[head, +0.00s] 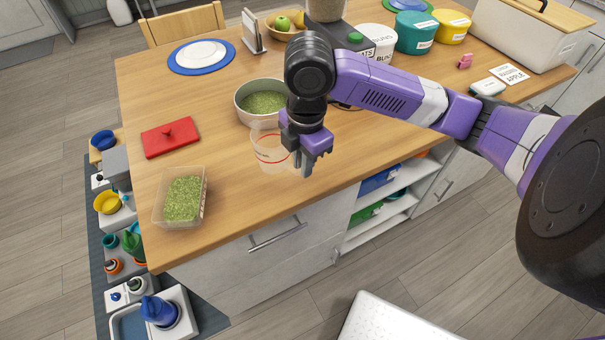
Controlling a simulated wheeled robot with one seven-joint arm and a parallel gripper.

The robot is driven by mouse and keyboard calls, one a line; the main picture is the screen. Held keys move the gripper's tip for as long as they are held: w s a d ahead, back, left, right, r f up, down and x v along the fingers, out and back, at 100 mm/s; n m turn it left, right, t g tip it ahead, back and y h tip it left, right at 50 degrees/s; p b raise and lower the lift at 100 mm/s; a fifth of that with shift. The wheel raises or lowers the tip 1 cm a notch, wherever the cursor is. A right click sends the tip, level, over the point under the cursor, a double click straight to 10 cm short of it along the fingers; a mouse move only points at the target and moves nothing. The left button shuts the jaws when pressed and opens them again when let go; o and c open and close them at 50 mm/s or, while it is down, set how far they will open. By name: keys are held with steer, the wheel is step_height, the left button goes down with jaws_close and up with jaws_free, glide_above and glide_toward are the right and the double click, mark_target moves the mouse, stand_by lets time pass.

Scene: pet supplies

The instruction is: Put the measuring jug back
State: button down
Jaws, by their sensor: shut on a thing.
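The measuring jug (267,150) is clear with red markings and looks upright, at or just above the wooden tabletop near its front edge. My gripper (305,164) points down at the jug's right side and is shut on it, apparently at the handle side. The fingers hide that part of the jug. I cannot tell whether its base touches the table.
A metal bowl of green pellets (262,101) stands right behind the jug. A clear tub of green pellets (183,198) and a red lid (170,138) lie to the left. Wood (235,200) is bare in front. Bins (417,32) crowd the back right.

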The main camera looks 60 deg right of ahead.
steer(key=shift+f, duration=2.35)
steer(key=shift+f, duration=0.2)
steer(key=c, duration=1.4)
jaws_free()
steer(key=shift+o, duration=0.2)
steer(key=shift+r, duration=0.15)
